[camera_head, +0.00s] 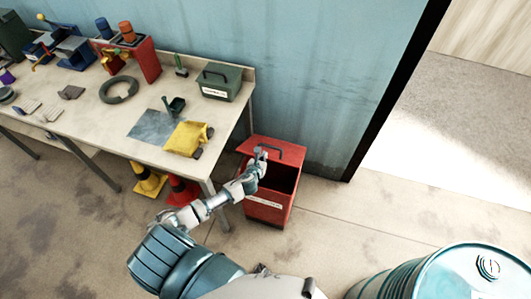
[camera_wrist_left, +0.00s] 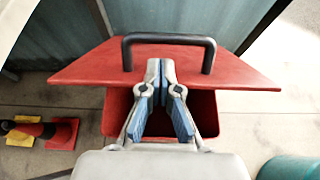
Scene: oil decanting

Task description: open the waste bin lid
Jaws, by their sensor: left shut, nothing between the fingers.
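The red waste bin (camera_head: 265,212) stands on the floor beside the workbench's right end. Its red lid (camera_head: 288,152) is tilted up at the back, and the dark inside shows in front of it. The lid (camera_wrist_left: 90,68) spans the left wrist view, with a black handle (camera_wrist_left: 168,38) on it and the bin's opening below. My left gripper (camera_head: 261,153) is shut and empty at the lid, its fingertips (camera_wrist_left: 161,64) just below the handle bar and between its legs. I cannot tell whether they touch the lid. My right gripper is not in view.
The workbench (camera_head: 100,125) at left holds a green toolbox (camera_head: 221,82), a yellow cloth (camera_head: 188,139) and tools. Cones (camera_head: 184,190) stand under it. A teal drum (camera_head: 450,275) is at lower right. The floor right of the bin is clear.

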